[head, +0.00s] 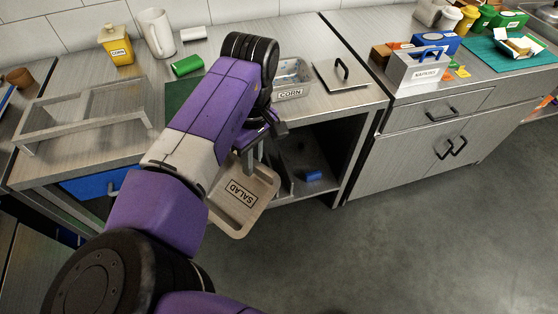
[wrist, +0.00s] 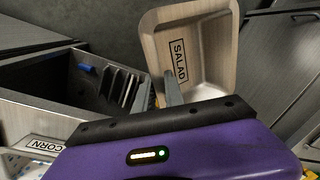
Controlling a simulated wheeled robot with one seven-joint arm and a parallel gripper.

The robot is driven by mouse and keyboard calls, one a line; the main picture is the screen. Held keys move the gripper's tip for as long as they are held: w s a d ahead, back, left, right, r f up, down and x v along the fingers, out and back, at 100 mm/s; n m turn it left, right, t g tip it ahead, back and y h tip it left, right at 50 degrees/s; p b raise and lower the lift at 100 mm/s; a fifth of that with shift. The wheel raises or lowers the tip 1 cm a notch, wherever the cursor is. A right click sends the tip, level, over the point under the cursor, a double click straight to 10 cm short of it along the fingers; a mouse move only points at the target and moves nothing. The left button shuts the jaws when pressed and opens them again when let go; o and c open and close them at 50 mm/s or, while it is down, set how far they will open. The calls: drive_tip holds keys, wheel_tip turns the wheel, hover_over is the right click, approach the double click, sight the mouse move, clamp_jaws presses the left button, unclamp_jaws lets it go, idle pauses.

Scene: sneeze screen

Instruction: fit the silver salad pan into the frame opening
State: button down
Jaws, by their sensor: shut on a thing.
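The silver salad pan (head: 233,212) hangs tilted below my gripper in the head view, in front of the counter's front edge and over the floor. Its SALAD label faces the camera. In the wrist view the pan (wrist: 213,50) fills the upper middle, its inside showing. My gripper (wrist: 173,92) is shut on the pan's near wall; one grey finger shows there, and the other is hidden. The metal frame (head: 80,128) lies on the counter at the left, its opening empty, well to the left of the pan.
A CORN pan (head: 291,91) and a flat lid with a black handle (head: 341,84) are on the counter right of my arm. An open bay with a blue block (head: 313,175) is below.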

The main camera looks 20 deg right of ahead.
drive_tip(key=s+a+r+m+t, duration=0.1)
drive_tip(key=s+a+r+m, duration=0.2)
drive_tip(key=a+m, duration=0.5)
drive_tip(key=s+a+r+m+t+h+b, duration=0.1)
drive_tip(key=s+a+r+m, duration=0.3)
drive_tip(key=a, duration=1.2)
drive_tip(key=s+a+r+m+t, duration=0.3)
drive_tip(key=s+a+m, duration=0.2)
drive_tip(key=a+m, duration=0.7)
drive_tip(key=shift+a+r+m+h+b, duration=0.15)
drive_tip(key=shift+a+m+h+b, duration=0.2)
drive_tip(key=shift+m, duration=0.25)
drive_tip(key=shift+d+t, duration=0.1)
drive_tip(key=shift+t, duration=0.2)
